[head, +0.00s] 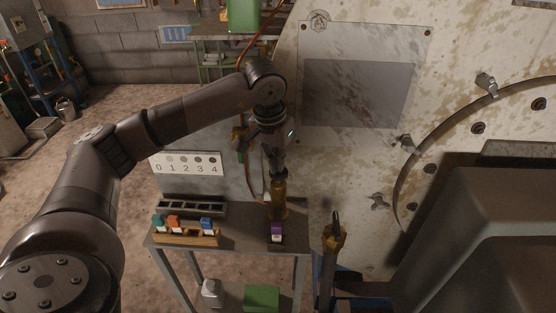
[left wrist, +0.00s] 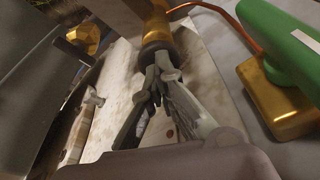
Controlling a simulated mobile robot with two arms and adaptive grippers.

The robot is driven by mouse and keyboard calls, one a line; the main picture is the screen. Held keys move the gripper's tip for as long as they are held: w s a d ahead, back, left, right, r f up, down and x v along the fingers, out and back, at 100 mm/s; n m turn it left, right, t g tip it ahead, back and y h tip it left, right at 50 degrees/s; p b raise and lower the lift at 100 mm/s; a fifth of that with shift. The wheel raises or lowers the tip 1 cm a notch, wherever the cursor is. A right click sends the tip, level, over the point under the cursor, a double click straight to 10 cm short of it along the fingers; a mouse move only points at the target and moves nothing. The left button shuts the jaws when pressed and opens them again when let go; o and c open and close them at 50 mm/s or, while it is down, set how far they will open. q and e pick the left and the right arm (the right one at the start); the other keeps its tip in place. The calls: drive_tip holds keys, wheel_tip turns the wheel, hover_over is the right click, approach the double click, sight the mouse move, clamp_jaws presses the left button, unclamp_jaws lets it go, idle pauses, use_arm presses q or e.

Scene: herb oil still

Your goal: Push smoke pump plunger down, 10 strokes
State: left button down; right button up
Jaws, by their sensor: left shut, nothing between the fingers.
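The smoke pump appears to be the upright brass cylinder (head: 279,191) with a dark top, at the right end of the small grey table. My left gripper (head: 274,157) points down directly above it, with its fingers shut and empty. In the left wrist view the fingertips (left wrist: 160,67) meet at the dark collar of a brass cylinder (left wrist: 157,28). The plunger is mostly hidden by the fingers, so I cannot tell whether they touch it or how far down it is. My right gripper is not in view.
A purple-topped block (head: 277,230) stands at the table front. A wooden rack (head: 187,239) holds coloured pieces to the left, before a 0–4 card (head: 186,163). A brass fitting (head: 333,236) stands right of the table. A stained pale panel (head: 350,40) rises behind.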

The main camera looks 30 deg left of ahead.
use_arm(q)
drive_tip(key=p+v, duration=0.2)
drive_tip(key=v, duration=0.1)
drive_tip(key=shift+w+r, duration=0.2)
drive_tip(key=shift+w, duration=0.1)
drive_tip(key=b+x, duration=0.1)
drive_tip(key=x, duration=0.1)
drive_tip(key=b+x, duration=0.2)
drive_tip(key=shift+s+f, duration=0.1)
drive_tip(key=shift+s, duration=0.3)
drive_tip(key=shift+w+p+v, duration=0.2)
drive_tip(key=shift+p+v, duration=0.45)
drive_tip(key=shift+v, duration=0.35)
drive_tip(key=shift+w+p+v, duration=0.2)
drive_tip(key=shift+p+v, duration=0.45)
drive_tip(key=shift+v, duration=0.4)
drive_tip(key=shift+f, duration=0.1)
drive_tip(key=b+x, duration=0.3)
drive_tip(key=x, duration=0.1)
drive_tip(key=shift+s+b, duration=0.4)
drive_tip(key=w+p+v, duration=0.2)
drive_tip(key=p+v, duration=0.6)
drive_tip(key=v, duration=0.3)
drive_tip(key=shift+r, duration=0.6)
drive_tip(key=shift+w, duration=0.2)
